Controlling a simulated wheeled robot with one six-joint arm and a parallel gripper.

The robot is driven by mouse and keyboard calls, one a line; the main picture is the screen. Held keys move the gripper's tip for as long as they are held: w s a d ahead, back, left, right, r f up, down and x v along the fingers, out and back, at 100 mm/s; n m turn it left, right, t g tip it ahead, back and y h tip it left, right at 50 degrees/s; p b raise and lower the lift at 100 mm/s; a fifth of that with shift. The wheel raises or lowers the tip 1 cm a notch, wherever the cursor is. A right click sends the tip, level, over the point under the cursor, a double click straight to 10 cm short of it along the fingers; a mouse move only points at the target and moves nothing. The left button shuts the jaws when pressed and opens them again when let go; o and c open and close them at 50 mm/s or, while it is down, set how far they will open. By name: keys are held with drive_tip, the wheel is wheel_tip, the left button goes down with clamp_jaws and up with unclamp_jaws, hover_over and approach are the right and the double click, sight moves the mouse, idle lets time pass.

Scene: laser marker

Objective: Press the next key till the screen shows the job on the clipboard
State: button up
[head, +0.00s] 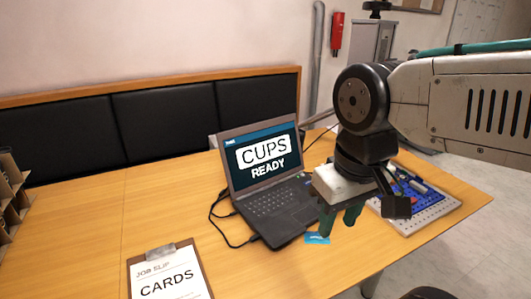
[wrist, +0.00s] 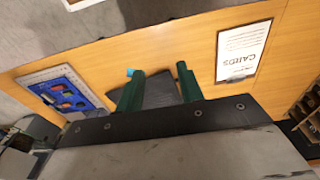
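The laptop (head: 270,185) stands open on the wooden table, and its screen (head: 262,157) reads "CUPS READY". The clipboard (head: 166,272) lies at the front left with a job slip reading "CARDS"; it also shows in the wrist view (wrist: 243,52). A small blue key (head: 317,238) lies on the table by the laptop's right front corner; a bit of blue shows beside a finger in the wrist view (wrist: 130,72). My gripper (head: 338,228) has green fingers, apart and empty, above the table near the blue key. In the wrist view, the gripper (wrist: 160,78) has the dark laptop between its fingers.
A blue board in a pale tray (head: 425,205) with small parts lies at the table's right. Black cables (head: 228,225) run along the laptop's left side. A brown compartment rack (head: 8,195) stands at the far left. The table between rack and laptop is mostly clear.

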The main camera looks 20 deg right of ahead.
idle(0.4)
clamp_jaws()
idle(1.5)
